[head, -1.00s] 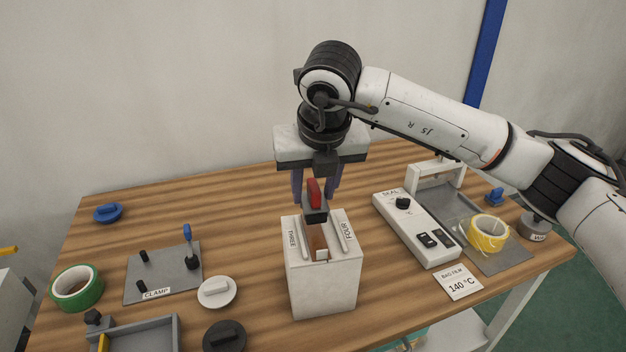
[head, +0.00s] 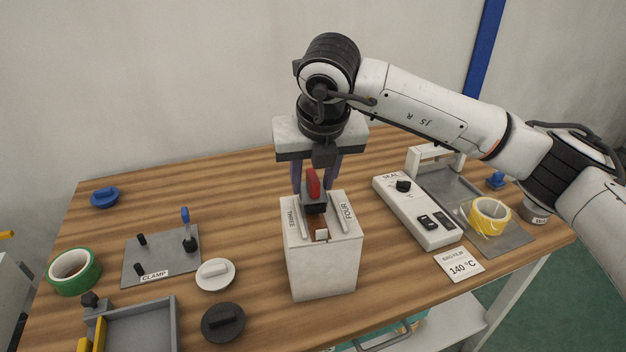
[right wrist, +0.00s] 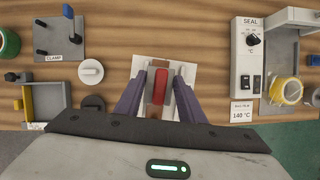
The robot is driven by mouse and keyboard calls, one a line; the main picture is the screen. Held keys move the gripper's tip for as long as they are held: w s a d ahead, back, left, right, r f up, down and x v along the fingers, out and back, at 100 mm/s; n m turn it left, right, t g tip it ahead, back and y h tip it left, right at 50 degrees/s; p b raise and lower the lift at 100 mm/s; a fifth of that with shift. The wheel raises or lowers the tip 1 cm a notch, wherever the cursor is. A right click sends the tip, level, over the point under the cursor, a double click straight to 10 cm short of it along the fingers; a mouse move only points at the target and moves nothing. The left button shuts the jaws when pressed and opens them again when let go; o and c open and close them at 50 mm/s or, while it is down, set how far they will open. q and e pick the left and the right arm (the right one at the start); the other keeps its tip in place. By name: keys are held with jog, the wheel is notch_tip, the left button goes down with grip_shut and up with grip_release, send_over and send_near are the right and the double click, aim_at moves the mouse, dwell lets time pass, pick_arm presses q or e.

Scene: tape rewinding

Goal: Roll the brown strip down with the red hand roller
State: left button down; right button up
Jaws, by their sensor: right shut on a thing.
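My right gripper (head: 316,188) is shut on the red hand roller (head: 313,182) and points down. The roller has a red grip over a dark lower body. It is over the top of a white block (head: 322,268) marked THREE and FOUR. The brown strip (head: 318,224) lies along the middle of the block's top, with a white tab at its near end. The roller covers the far part of the strip; I cannot tell whether it touches. The right wrist view shows the red grip (right wrist: 159,87) between both fingers. My left gripper is not in view.
A clamp plate (head: 150,262), green tape roll (head: 74,271), grey tray (head: 176,320), white knob disc (head: 215,275) and black knob disc (head: 223,322) are left of the block. The SEAL box (head: 415,215) and yellow tape roll (head: 489,216) are at right.

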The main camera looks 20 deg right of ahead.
jog(key=shift+f+b, duration=0.6)
jog(key=shift+b, duration=0.15)
dwell(1.0)
